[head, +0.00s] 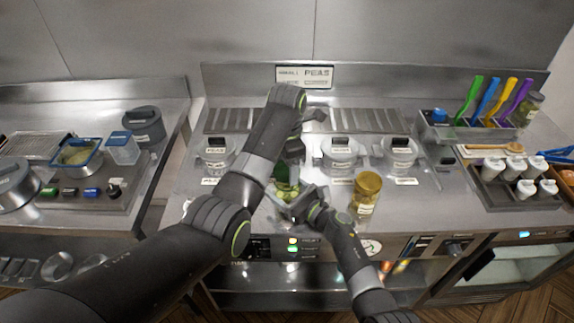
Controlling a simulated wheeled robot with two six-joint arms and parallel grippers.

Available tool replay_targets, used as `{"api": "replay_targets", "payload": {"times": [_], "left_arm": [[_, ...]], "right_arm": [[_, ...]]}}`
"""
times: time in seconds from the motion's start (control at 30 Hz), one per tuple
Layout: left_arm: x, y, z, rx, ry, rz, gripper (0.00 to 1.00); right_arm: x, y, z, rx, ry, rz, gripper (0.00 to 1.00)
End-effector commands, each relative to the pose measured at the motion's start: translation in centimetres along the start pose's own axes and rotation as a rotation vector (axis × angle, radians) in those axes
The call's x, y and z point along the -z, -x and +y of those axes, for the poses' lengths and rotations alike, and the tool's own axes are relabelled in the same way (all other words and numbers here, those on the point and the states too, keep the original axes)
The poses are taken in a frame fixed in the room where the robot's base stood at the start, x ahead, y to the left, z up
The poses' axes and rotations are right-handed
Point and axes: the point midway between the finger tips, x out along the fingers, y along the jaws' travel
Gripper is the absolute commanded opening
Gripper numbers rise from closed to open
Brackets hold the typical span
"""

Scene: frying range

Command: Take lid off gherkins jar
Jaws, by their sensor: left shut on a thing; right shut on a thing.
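A jar with green contents (284,188), which looks like the gherkins jar, is at the front of the counter, largely hidden by my arms. My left gripper (291,152) is above it, shut on what seems to be its dark lid; my arm hides most of that contact. I cannot tell whether the lid is still seated on the jar. My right gripper (297,203) comes in from the front right and is shut on the lower part of the jar.
A jar with a yellow lid (366,192) stands close to the right of my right gripper. Lidded pots (340,156) sit behind. A rack of coloured-handled tools (470,130) and a tray of white-topped containers (510,190) are at the right. The counter's front edge is near.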

Motion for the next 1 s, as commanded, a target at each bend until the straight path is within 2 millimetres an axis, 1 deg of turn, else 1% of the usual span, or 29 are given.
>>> {"api": "replay_targets", "payload": {"times": [0.3,0.4,0.53,0.57,0.7,0.73,0.77,1.0], "left_arm": [[0.0,3.5,0.1,-0.003,0.000,-0.001,0.34],[0.0,3.9,0.1,-0.001,0.000,0.000,0.34],[0.0,3.9,0.0,-0.001,0.000,0.000,0.34],[0.0,3.9,0.0,-0.001,0.000,0.000,0.34],[0.0,3.9,0.0,-0.001,0.000,0.000,0.34],[0.0,3.9,0.0,0.000,0.000,0.000,0.34],[0.0,3.9,0.0,-0.001,0.000,0.000,0.34],[0.0,3.9,0.0,0.000,0.000,0.000,0.34]], "right_arm": [[0.0,0.0,0.0,0.000,0.001,0.001,0.06],[0.0,0.0,0.0,0.000,0.001,0.001,0.06],[0.0,0.0,0.0,0.000,0.001,0.001,0.06],[0.0,0.0,0.0,0.000,0.001,0.001,0.71],[0.0,0.0,0.0,0.000,0.000,0.001,0.89],[0.0,0.0,0.0,0.000,0.000,0.001,0.93],[0.0,0.0,0.0,0.000,0.000,0.001,0.95],[0.0,0.0,0.0,0.000,0.000,0.000,0.95]]}}
